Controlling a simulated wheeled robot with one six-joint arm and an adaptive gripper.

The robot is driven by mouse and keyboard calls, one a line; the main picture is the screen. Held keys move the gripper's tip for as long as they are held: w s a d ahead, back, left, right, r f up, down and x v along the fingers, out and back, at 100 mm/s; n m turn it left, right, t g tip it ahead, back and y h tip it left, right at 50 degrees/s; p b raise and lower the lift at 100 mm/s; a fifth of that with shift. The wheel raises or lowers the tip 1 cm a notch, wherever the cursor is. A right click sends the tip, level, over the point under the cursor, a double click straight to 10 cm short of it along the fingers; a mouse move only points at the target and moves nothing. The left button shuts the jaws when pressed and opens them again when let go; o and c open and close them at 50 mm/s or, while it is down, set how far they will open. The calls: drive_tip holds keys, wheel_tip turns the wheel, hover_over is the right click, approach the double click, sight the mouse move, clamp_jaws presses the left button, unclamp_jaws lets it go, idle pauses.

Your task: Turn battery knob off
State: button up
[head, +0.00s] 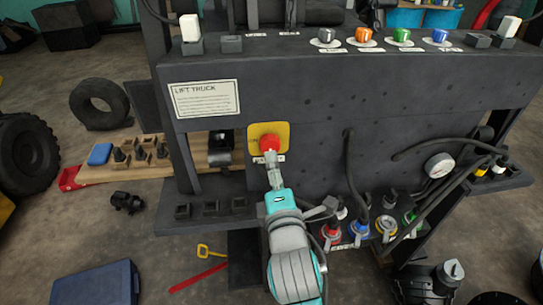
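A round red knob (269,143) sits on a yellow square plate (283,130) on the dark front panel, right of the lift truck sign; it looks like the battery knob. My gripper (270,161) is just below and in front of the knob, pointing up at it. It overlaps the knob's lower edge in the picture. Whether the fingers touch the knob or are around it, and how far they are open, is too small to tell. A small white label under the knob is partly covered by my gripper.
The dark panel (360,110) carries several coloured knobs along its top. Black cables (352,180) hang right of my arm. Several connectors (386,226) and a gauge (439,165) are at the lower right. A wooden board (180,160) holds parts at left.

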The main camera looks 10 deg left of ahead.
drive_tip(key=shift+v, duration=1.9)
